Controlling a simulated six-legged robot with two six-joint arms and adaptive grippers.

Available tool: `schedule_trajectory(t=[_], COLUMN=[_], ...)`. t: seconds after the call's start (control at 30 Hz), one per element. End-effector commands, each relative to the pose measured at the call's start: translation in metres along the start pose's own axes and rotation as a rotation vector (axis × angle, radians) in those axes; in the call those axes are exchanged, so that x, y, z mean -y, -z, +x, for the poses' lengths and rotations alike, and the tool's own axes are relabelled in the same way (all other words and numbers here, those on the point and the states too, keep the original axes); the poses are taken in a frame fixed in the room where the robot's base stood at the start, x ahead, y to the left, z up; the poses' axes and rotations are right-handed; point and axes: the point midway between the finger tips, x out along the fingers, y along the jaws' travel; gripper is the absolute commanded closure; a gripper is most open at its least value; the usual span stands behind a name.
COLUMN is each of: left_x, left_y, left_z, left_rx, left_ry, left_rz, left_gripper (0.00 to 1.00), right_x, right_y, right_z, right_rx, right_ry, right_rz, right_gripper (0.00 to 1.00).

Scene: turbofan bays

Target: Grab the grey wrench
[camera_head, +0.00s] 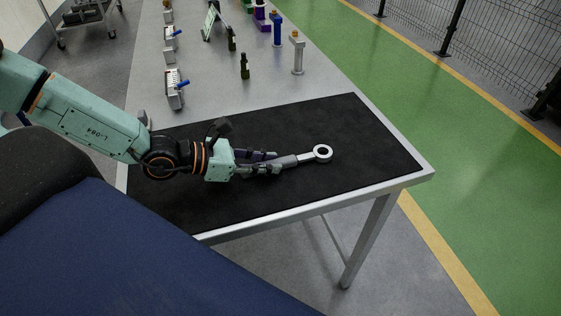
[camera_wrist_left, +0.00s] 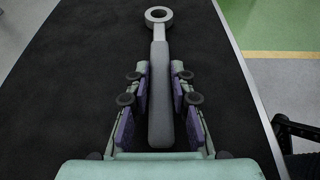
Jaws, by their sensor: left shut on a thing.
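The grey wrench (camera_head: 309,156) has a ring-shaped head and a darker grey handle. In the head view it lies along the black mat (camera_head: 355,125), with its ring pointing right. My left gripper (camera_head: 272,164) is shut on its handle, with the fingers on both sides. In the left wrist view the wrench (camera_wrist_left: 160,75) runs straight out from between the fingers of my left gripper (camera_wrist_left: 160,90), ring at the far end. I cannot tell whether the wrench touches the mat or is slightly raised. My right gripper is not in view.
The mat covers the near end of a metal-framed table (camera_head: 425,172). Behind it on the grey top stand a silver post-like part (camera_head: 298,55), a dark green bottle-like item (camera_head: 244,66) and several grey fixtures with blue handles (camera_head: 175,90). The mat right of the wrench is clear.

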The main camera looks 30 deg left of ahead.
Motion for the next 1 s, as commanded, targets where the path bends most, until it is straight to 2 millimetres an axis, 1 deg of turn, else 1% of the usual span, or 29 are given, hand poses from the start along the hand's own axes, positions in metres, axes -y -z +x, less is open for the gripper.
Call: schedule_trajectory(t=[0.43,0.57,0.67,1.0], left_x=[-0.002,-0.002,-0.002,-0.002], left_y=[0.001,-0.004,-0.014,-0.062], left_z=[0.000,-0.002,-0.006,-0.026], left_rx=[-0.003,-0.002,0.000,0.002], left_ry=[-0.004,-0.005,-0.005,-0.004], left_rz=[0.001,0.001,0.001,0.001], left_gripper=[1.00,1.00,1.00,1.00], right_x=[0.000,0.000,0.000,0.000], right_y=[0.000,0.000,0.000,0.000], right_z=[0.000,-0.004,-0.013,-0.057], right_rx=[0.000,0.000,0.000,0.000], right_ry=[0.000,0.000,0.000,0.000], right_rz=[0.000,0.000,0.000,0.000], right_gripper=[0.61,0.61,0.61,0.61])
